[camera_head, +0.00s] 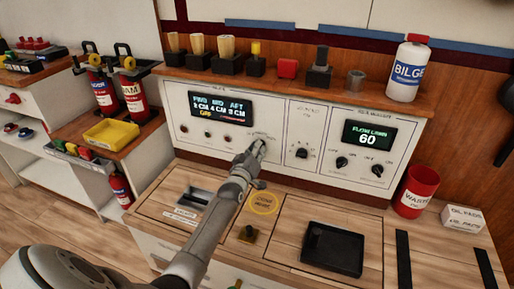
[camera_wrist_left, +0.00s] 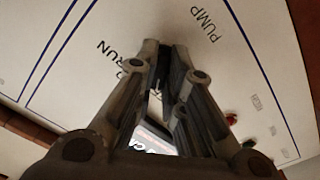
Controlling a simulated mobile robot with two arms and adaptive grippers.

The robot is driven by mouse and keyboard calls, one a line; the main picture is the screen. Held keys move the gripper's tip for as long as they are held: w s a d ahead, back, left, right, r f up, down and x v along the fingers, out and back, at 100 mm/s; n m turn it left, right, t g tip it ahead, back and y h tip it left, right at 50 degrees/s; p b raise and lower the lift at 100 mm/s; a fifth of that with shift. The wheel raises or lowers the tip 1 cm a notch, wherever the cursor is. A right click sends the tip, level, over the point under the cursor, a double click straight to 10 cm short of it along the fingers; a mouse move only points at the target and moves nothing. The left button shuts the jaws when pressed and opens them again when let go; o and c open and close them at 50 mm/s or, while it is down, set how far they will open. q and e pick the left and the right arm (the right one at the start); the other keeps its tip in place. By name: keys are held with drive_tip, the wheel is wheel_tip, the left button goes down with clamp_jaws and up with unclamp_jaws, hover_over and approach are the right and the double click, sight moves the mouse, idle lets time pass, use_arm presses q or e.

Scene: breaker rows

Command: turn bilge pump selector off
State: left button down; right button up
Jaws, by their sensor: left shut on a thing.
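The white bilge panel (camera_head: 180,105) stands at the back of the counter, with a dark display (camera_head: 222,107) showing FWD, MID and AFT levels in cm and a yellow word below that seems to read OFF. My left gripper (camera_head: 259,147) reaches to the panel's lower right part. In the left wrist view my left gripper (camera_wrist_left: 163,62) is closed on a small dark selector knob (camera_wrist_left: 164,66), with the printed words PUMP and RUN around it. The fingers hide most of the knob, so its pointer direction cannot be read. My right gripper is not in view.
To the right are a dark knob (camera_head: 302,153) and a panel with a display (camera_head: 369,136) showing 60. A white BILGE bottle (camera_head: 409,68) stands on the shelf. A red waste bin (camera_head: 416,190) and black tray (camera_head: 332,250) stand on the counter.

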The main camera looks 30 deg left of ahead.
use_arm(q)
drive_tip(key=shift+n, duration=0.9)
drive_tip(key=c, duration=1.5)
unclamp_jaws()
drive_tip(key=v, duration=1.2)
drive_tip(key=shift+f, duration=0.1)
